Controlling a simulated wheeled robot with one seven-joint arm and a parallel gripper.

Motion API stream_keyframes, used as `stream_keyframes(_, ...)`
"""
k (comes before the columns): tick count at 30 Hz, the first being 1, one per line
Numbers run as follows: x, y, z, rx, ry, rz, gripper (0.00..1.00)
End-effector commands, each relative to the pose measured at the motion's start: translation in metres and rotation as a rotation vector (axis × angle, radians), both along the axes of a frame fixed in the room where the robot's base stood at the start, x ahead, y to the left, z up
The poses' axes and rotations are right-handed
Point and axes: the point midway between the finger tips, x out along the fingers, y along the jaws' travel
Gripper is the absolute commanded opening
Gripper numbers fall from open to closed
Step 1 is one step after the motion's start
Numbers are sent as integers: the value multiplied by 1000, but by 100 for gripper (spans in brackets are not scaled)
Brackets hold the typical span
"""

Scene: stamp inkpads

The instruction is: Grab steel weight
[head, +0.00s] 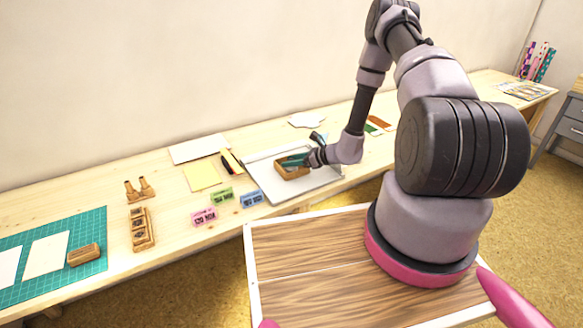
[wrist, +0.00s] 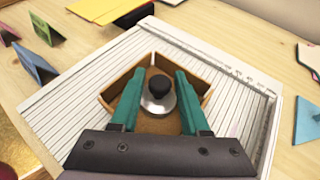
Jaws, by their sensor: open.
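The steel weight (wrist: 158,104) is a round silver disc with a black knob on top. In the wrist view it sits inside an open brown box (wrist: 107,91). My gripper (wrist: 158,76) is open, with one green finger on each side of the weight. I cannot tell whether either finger touches it. In the head view my gripper (head: 294,160) reaches into the box (head: 293,174); the weight is hidden there.
The box stands on a white ridged board (wrist: 62,115). Pink (head: 203,216), green (head: 221,194) and blue (head: 251,198) folded cards stand to its left. A green cutting mat (head: 92,222) lies at the far left. A grey lever (head: 318,138) rises behind the board.

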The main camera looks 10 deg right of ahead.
Motion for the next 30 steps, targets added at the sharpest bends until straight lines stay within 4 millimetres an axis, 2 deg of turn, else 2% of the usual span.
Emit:
stream_keyframes(5, 0, 0, 0, 0, 0, 0, 46)
stream_keyframes(9, 0, 0, 0, 0, 0, 0, 0)
stream_keyframes(22, 1, 0, 5, -1, -2, 0, 0)
stream_keyframes(26, 1, 0, 19, -1, -3, 0, 0)
stream_keyframes(30, 1, 0, 46, -1, -4, 1, 0)
